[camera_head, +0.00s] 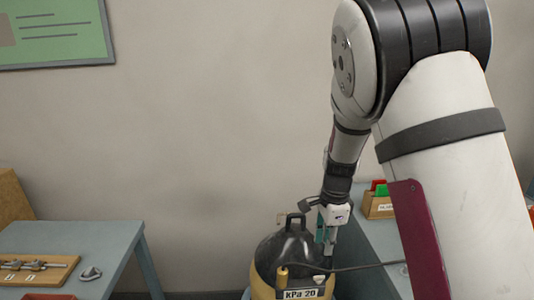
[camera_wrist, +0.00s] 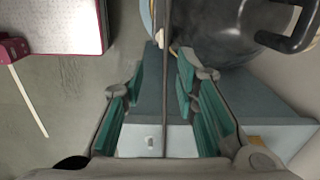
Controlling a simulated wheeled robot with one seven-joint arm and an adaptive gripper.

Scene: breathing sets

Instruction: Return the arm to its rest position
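My arm (camera_head: 450,160) reaches from the right side of the head view, down to my gripper (camera_head: 327,232). The gripper points down beside a black and yellow vessel (camera_head: 290,252) with a handle on top and a "kPa 20" label. In the wrist view my gripper (camera_wrist: 162,85) has its green-padded fingers apart. A thin dark hose (camera_wrist: 166,60) runs down the picture between them; I cannot tell how far below the fingers it lies. Nothing is gripped. The dark vessel (camera_wrist: 225,30) shows at the upper right of the wrist view.
A blue-grey bench (camera_head: 367,250) stands right of the vessel, with a small wooden box (camera_head: 377,207) of coloured cards. At left, another table (camera_head: 95,238) carries a wooden board (camera_head: 38,270) with metal fittings. Open floor (camera_wrist: 60,110) shows in the wrist view.

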